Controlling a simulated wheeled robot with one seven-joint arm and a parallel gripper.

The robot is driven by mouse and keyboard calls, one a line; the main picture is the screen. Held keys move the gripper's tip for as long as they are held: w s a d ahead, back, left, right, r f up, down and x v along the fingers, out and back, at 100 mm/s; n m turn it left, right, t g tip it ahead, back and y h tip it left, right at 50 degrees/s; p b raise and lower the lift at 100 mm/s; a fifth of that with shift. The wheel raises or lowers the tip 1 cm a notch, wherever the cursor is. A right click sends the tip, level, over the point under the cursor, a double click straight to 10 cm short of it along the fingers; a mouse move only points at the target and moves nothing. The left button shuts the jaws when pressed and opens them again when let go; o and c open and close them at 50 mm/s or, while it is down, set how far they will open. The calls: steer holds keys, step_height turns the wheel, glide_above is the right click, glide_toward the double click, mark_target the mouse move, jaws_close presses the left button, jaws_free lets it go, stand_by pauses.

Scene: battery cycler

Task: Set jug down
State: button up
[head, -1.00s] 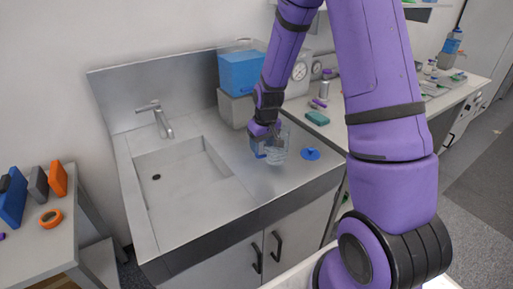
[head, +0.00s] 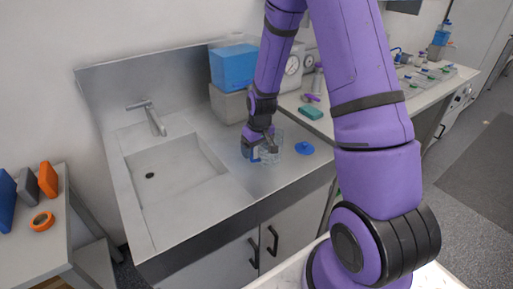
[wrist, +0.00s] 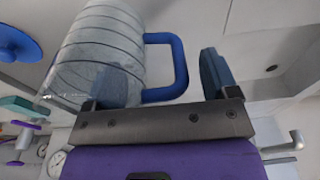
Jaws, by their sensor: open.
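The jug (head: 272,150) is clear and ribbed, with a blue handle (wrist: 178,68). In the head view it appears to stand upright on the steel counter just right of the sink, partly hidden by my gripper. My gripper (head: 258,153) is at its left side, low over the counter. In the wrist view the jaws of my gripper (wrist: 165,80) are apart, with the handle between them and a gap to the right finger. The left finger overlaps the jug wall; whether it touches cannot be told.
A blue lid (head: 304,148) lies on the counter right of the jug. The sink basin (head: 175,175) with its tap (head: 150,115) is to the left. A blue box on a grey block (head: 228,104) stands behind. The counter front is clear.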

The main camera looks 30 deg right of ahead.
step_height(320, 180, up, 12)
steer(key=s, duration=0.2)
steer(key=s+a+r+t, duration=0.1)
steer(key=s+a+r, duration=0.1)
steer(key=s+r, duration=0.45)
steer(key=s+a+r+t, duration=0.1)
steer(key=s+a+r, duration=0.25)
steer(key=r, duration=0.65)
steer(key=s+a+r+t, duration=0.1)
steer(key=s+r, duration=0.2)
steer(key=s, duration=0.4)
steer(key=s+a+r, duration=0.1)
steer(key=s+r, duration=0.2)
steer(key=s, duration=0.4)
steer(key=shift+s+t, duration=0.4)
